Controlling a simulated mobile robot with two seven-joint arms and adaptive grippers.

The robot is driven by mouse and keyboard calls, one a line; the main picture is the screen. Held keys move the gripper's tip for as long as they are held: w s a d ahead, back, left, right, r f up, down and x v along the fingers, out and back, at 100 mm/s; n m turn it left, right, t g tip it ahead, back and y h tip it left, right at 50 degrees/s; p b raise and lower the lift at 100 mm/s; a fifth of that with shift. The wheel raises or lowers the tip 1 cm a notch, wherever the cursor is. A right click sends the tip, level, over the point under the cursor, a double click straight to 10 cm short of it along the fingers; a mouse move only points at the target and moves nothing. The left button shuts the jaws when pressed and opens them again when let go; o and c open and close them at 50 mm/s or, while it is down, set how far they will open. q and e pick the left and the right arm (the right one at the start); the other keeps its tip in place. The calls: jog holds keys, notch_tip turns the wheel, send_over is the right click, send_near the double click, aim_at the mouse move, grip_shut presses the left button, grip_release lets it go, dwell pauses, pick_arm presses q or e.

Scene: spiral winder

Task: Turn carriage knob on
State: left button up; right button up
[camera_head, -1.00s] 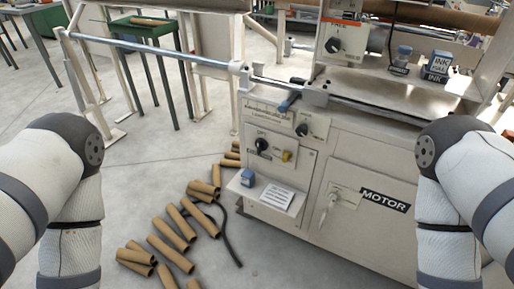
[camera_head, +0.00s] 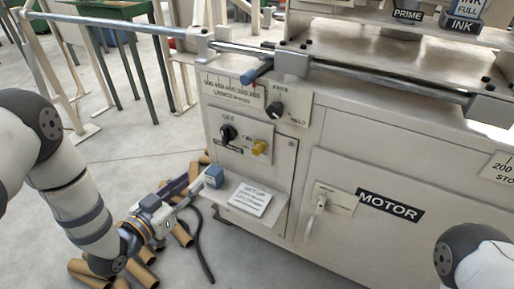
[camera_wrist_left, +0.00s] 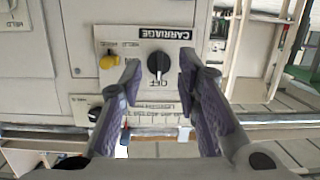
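The carriage knob (camera_head: 228,132) is a black rotary knob on the machine's front panel, with an "OFF" label above it. In the left wrist view the knob (camera_wrist_left: 158,64) appears upside down beside the "CARRIAGE" label, and its white mark points toward "OFF". My left gripper (camera_head: 194,188) is low in front of the panel, below and left of the knob. Its two purple-grey fingers (camera_wrist_left: 160,69) are apart and empty, with the knob showing between their tips but not touched. My right gripper is out of view; only part of my right arm shows at lower right.
A yellow knob (camera_head: 260,147) sits right of the carriage knob, and another black knob (camera_head: 274,109) above it. Cardboard tubes (camera_head: 182,235) lie on the floor.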

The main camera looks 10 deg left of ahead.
pick_arm(q)
jog(key=m+t+h, duration=0.1)
jog(key=t, duration=0.1)
send_near(223, 136)
jog(key=b+x, duration=0.2)
jog(key=x, duration=0.6)
jog(key=shift+w+f+b, duration=0.1)
jog(key=shift+w+b, duration=0.2)
grip_shut()
